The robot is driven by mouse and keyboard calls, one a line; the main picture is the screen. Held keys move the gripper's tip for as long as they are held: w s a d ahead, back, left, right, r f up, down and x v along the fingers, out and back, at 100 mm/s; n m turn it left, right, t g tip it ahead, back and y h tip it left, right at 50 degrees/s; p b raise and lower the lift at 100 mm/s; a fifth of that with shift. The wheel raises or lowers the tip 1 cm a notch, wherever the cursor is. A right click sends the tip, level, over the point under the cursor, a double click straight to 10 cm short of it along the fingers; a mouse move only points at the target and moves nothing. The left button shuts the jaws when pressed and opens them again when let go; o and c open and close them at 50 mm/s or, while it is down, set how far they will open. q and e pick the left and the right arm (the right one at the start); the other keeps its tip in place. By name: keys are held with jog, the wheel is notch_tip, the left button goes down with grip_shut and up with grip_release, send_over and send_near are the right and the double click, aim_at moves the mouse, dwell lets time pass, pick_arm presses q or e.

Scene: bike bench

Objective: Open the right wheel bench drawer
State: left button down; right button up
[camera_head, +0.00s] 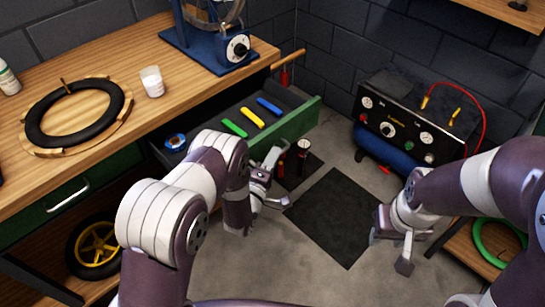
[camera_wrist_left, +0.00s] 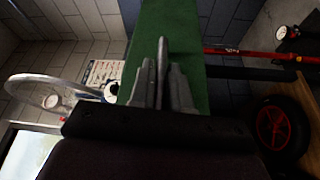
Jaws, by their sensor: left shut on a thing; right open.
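The right bench drawer stands pulled out from under the wooden bench top, its green front (camera_head: 300,124) facing my arms. Inside lie a blue (camera_head: 269,106), a yellow (camera_head: 252,117) and a green (camera_head: 235,128) bar, and a blue roll (camera_head: 175,141). My left gripper (camera_head: 270,168) is at the outer face of the drawer front. In the left wrist view my left gripper (camera_wrist_left: 165,90) is shut on the drawer's grey handle (camera_wrist_left: 163,55), against the green front (camera_wrist_left: 185,30). My right gripper (camera_head: 390,250) is open and empty above the floor at the right.
The bench top (camera_head: 190,95) carries a tyre on a wooden ring (camera_head: 75,112), a white cup (camera_head: 152,81) and a blue truing stand (camera_head: 210,50). A closed left drawer (camera_head: 68,193) sits below. A compressor (camera_head: 395,130) stands at the back right. A dark mat (camera_head: 335,220) lies on the floor.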

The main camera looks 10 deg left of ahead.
pick_arm(q)
jog(key=c, duration=1.2)
grip_release()
jog(key=shift+o, duration=0.2)
jog(key=v, duration=1.2)
jog(key=shift+s, duration=0.35)
jog(key=shift+a+f, duration=0.1)
